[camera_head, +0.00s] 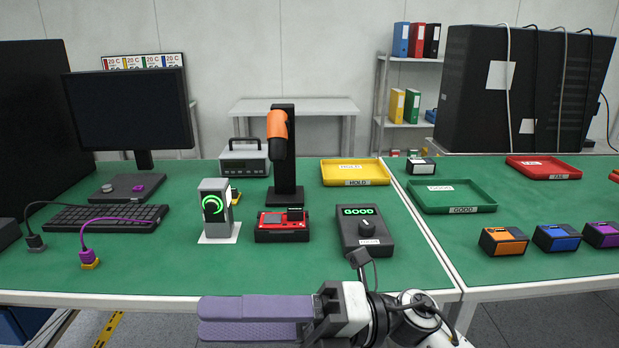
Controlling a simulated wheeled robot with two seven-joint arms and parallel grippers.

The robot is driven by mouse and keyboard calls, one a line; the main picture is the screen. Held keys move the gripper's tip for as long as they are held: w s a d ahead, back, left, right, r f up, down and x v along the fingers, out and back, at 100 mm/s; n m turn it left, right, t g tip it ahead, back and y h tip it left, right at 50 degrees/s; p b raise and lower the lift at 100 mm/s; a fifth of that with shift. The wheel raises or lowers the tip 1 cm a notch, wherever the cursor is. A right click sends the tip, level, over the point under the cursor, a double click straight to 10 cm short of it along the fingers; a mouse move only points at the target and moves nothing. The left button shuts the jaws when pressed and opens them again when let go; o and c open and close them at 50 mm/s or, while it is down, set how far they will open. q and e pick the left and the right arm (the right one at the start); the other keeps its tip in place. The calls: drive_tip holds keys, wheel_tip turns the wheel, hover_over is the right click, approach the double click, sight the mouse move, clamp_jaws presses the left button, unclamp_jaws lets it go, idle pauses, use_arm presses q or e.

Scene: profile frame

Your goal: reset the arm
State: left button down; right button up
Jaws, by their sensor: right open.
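My right gripper (255,320) is in front of the table's near edge, low in the picture, with its purple fingers pointing left. The fingers lie one behind the other with a narrow gap between them. Nothing shows between them. My right arm comes in from the bottom right. My left gripper and arm are not in view.
The green table (140,265) holds a GOOD box with a knob (365,230), a red device (282,225), a grey device with a green ring (214,210), a keyboard (108,218) and a monitor (128,110). Yellow (355,172), green (450,196) and red (543,168) trays stand behind.

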drive_tip(key=w+d+f+m+t+h, duration=0.1)
drive_tip(key=w+d+f+m+t, duration=0.25)
drive_tip(key=m+t, duration=0.65)
drive_tip(key=w+d+f+m+t+h, duration=0.1)
drive_tip(key=w+d+f+m+t, duration=0.3)
drive_tip(key=m+t, duration=0.55)
drive_tip(key=w+d+f+m+t+h, duration=0.2)
drive_tip(key=w+d+f+m+h, duration=0.1)
drive_tip(key=d+f+m+h, duration=0.65)
drive_tip(key=s+d+f+m+g+h, duration=0.2)
drive_tip(key=s+f+m, duration=0.2)
drive_tip(key=f, duration=0.4)
drive_tip(key=s+d+f+m+g+h, duration=0.2)
drive_tip(key=s+d+f+m, duration=0.15)
drive_tip(key=f, duration=0.45)
drive_tip(key=s+d+f+m+g+h, duration=0.1)
drive_tip(key=s+f+m+g, duration=0.1)
drive_tip(key=s+f, duration=0.3)
drive_tip(key=s+d+f+m+g+h, duration=0.1)
drive_tip(key=s+d+f+m+g, duration=0.1)
drive_tip(key=s+f, duration=0.3)
drive_tip(key=s+g, duration=0.1)
drive_tip(key=s, duration=0.2)
drive_tip(key=shift+d+f, duration=0.25)
drive_tip(key=shift+f, duration=0.1)
drive_tip(key=shift+c, duration=0.3)
